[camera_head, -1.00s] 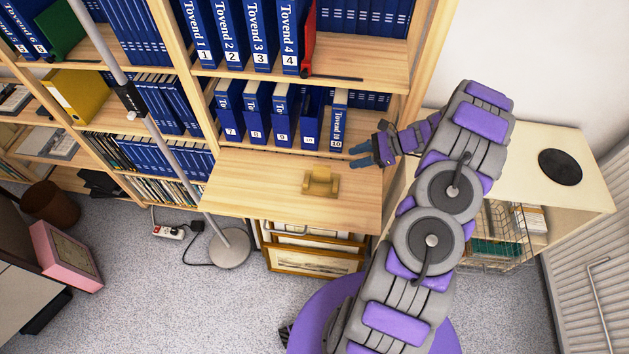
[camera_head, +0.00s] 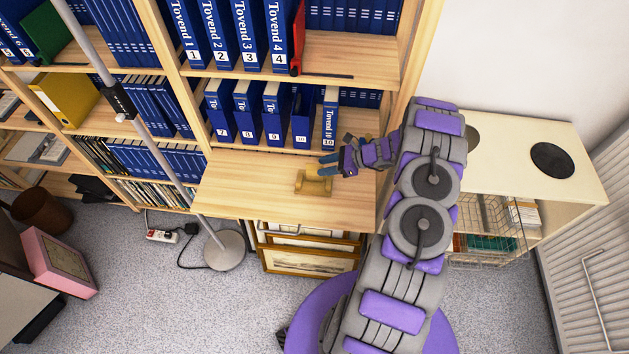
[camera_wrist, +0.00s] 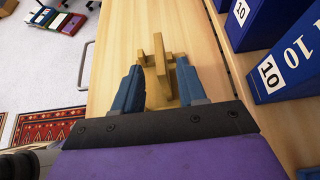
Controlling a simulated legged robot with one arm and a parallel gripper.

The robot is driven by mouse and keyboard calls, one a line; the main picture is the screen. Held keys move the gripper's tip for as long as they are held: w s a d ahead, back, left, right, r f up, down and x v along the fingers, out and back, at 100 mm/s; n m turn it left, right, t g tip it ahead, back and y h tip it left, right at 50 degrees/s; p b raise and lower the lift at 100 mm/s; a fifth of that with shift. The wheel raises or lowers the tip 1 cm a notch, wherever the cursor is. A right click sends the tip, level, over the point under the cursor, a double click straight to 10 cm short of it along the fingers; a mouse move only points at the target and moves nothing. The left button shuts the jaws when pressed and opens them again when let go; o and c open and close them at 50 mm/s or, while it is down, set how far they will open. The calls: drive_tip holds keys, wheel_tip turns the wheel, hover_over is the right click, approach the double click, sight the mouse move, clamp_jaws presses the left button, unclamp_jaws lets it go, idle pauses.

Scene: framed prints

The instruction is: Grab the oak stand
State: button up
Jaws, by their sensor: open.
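The oak stand (camera_head: 314,183) is a small light-brown wooden piece on the pull-out wooden shelf (camera_head: 240,190) of the bookcase. In the head view my gripper (camera_head: 328,165) is just to the right of and slightly behind the stand, its blue fingers pointing left. In the wrist view the stand (camera_wrist: 160,68) shows ahead, with its near part between the two blue fingertips of my gripper (camera_wrist: 160,80). The fingers are apart. I cannot tell whether either finger touches the stand.
Blue numbered binders (camera_head: 274,112) stand behind the shelf, close to my gripper. Framed prints (camera_head: 310,252) lean under the shelf. A metal lamp pole (camera_head: 155,130) rises at the shelf's left. A white cabinet (camera_head: 520,150) stands at right. The shelf's left half is clear.

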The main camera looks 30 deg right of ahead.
hover_over(310, 179)
drive_tip(key=shift+w+d+f+b, duration=0.15)
drive_tip(key=shift+f+b, duration=0.1)
drive_tip(key=shift+f, duration=0.4)
drive_tip(key=shift+w+f+b, duration=0.15)
drive_tip(key=shift+f+b, duration=0.05)
drive_tip(key=shift+f, duration=0.45)
clamp_jaws()
